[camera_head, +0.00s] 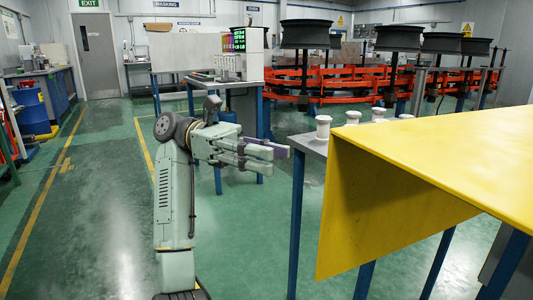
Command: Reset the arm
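My gripper (278,160) is at the end of my grey-green arm, raised above the green floor near the middle of the view. Its fingers point right, toward a grey table (309,146). The two fingertips look apart, and I see nothing held between them. A white spindle-like piece (323,128) stands upright on that table, just right of the fingertips. It looks apart from the gripper, though the depth gap is hard to judge.
A large yellow panel (420,165) covers the right foreground and hides part of the table. More white pieces (378,114) stand behind its edge. Black wheels on stands (306,35) and orange frames (340,80) fill the back. Open floor (95,220) lies left.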

